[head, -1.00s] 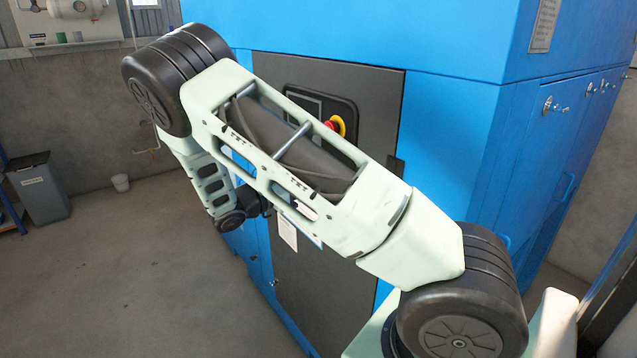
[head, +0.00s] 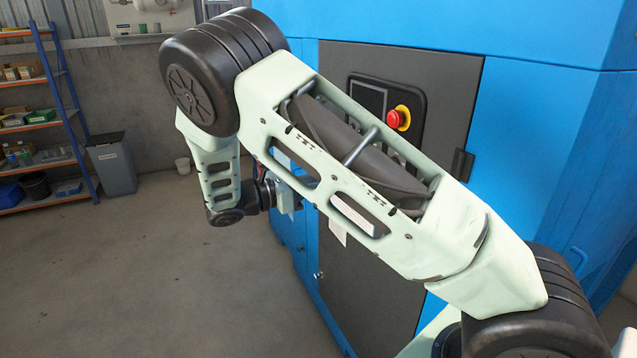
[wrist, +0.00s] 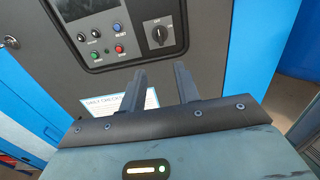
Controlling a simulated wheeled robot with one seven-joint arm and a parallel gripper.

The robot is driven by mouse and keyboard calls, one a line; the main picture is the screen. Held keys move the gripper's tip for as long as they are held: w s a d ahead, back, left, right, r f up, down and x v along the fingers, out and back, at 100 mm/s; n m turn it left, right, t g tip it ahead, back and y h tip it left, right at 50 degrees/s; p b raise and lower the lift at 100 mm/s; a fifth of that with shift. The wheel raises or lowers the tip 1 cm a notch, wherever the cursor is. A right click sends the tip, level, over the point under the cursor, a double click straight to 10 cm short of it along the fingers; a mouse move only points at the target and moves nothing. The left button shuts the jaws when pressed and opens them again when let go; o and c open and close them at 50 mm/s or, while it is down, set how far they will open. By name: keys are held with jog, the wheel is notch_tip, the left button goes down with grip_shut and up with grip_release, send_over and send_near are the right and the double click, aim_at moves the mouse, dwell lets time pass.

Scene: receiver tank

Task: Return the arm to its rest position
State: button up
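My arm stretches across the head view from the lower right to the upper left, then bends down toward the floor side. My gripper shows in the wrist view (wrist: 160,88), with two dark fingers standing apart and nothing between them. It faces the dark control panel of the blue cabinet (wrist: 125,30). In the head view the fingers are hidden behind my own arm links.
The blue cabinet (head: 545,120) with a dark door (head: 360,285) stands close beyond my arm. Its red emergency button (head: 398,118) shows above my arm. The left floor is clear.

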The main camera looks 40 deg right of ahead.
jog(key=s+a+m+t+y, duration=0.4)
jog(key=s+a+m+y, duration=0.3)
jog(key=s+a+y, duration=1.1)
jog(key=s+a, duration=0.9)
jog(key=shift+m, duration=0.3)
jog(key=shift+d+r, duration=0.1)
jog(key=shift+d, duration=0.05)
